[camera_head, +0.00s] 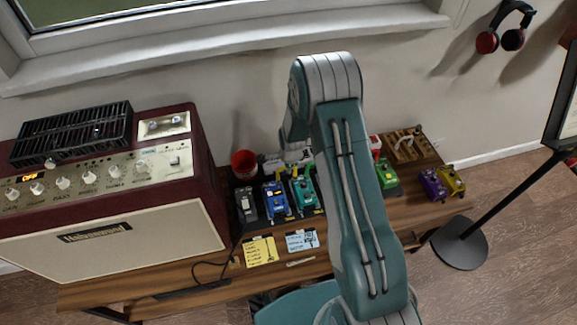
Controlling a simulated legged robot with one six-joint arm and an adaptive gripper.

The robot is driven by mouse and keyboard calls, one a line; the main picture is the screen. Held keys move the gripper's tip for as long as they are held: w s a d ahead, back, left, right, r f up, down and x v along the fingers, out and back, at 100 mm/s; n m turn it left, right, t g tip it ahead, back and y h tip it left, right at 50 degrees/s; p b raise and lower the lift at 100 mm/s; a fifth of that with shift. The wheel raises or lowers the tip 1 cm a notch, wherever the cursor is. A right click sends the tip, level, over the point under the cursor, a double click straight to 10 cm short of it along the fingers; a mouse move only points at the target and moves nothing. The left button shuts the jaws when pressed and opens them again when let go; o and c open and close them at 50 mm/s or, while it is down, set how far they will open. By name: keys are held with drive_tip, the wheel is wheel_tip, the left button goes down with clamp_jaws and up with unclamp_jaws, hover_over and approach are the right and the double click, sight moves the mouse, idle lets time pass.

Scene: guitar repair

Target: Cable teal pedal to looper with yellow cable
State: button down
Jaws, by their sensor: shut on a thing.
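The teal pedal (304,194) stands in the pedal row on the wooden table, right of a blue pedal (276,201). Yellow cable (307,154) shows in short pieces just behind these pedals. My gripper (296,154) reaches down behind the teal pedal, mostly hidden by my own arm. It is shut on the yellow cable, though the grip itself is hard to make out. I cannot tell which pedal is the looper; part of the row is covered by my arm.
A maroon amplifier (110,200) fills the table's left side. A black pedal (246,205), green pedal (387,176), purple pedal (433,185) and gold pedal (452,181) are nearby. A red cup (244,164) stands behind. Yellow (261,252) and blue notes (302,241) lie in front.

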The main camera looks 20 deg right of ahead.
drive_tip(key=shift+f, duration=0.55)
drive_tip(key=c, duration=0.7)
unclamp_jaws()
drive_tip(key=shift+o, duration=0.2)
drive_tip(key=o, duration=0.4)
drive_tip(key=shift+r, duration=4.05)
drive_tip(key=shift+r, duration=0.1)
